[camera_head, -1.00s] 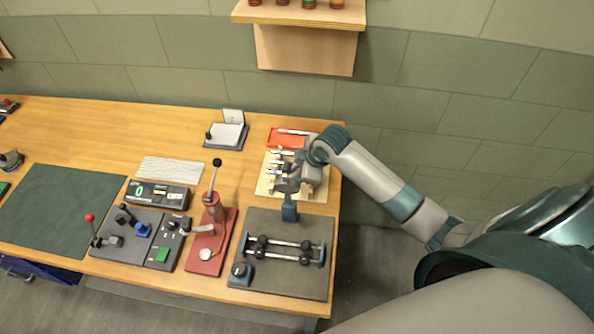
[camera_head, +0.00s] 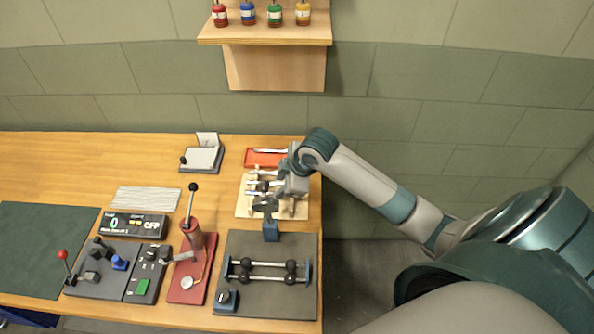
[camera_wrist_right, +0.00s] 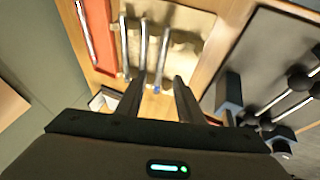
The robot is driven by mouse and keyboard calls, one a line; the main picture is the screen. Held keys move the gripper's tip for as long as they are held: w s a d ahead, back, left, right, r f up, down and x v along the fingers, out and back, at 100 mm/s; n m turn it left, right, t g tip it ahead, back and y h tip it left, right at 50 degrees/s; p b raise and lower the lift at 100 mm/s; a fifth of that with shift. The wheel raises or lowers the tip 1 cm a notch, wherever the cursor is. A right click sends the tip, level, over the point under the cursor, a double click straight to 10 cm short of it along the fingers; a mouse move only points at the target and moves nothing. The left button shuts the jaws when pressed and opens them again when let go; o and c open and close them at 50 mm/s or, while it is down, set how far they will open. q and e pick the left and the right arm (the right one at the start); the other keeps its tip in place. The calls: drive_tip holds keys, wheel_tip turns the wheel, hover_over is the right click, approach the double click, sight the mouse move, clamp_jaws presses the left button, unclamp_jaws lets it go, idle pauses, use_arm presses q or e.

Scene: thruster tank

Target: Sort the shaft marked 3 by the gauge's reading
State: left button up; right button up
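Several metal shafts lie side by side on the pale wooden rack (camera_head: 243,208); they also show in the wrist view, where one shaft (camera_wrist_right: 163,52) with a blue end points down between my fingertips. I cannot read any number, so I cannot tell which is marked 3. My right gripper (camera_wrist_right: 158,80) is open, with its fingers apart over the near ends of the shafts; the head view shows it above the rack's right side (camera_head: 283,184). One shaft (camera_head: 270,150) lies in the red tray (camera_head: 250,160). The gauge display (camera_head: 133,225) reads 0, with OFF beside it. My left gripper is out of view.
The blue post (camera_head: 271,231) and the dark plate with rods and black balls (camera_head: 267,300) stand just in front of the rack. A red lever stand (camera_head: 187,290) is to their left. A green mat (camera_head: 40,250) lies at the far left. A shelf with bottles (camera_head: 265,30) hangs above.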

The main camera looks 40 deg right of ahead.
drive_tip(key=b+v, duration=0.2)
drive_tip(key=v, duration=1)
drive_tip(key=shift+s, duration=0.1)
idle(0.7)
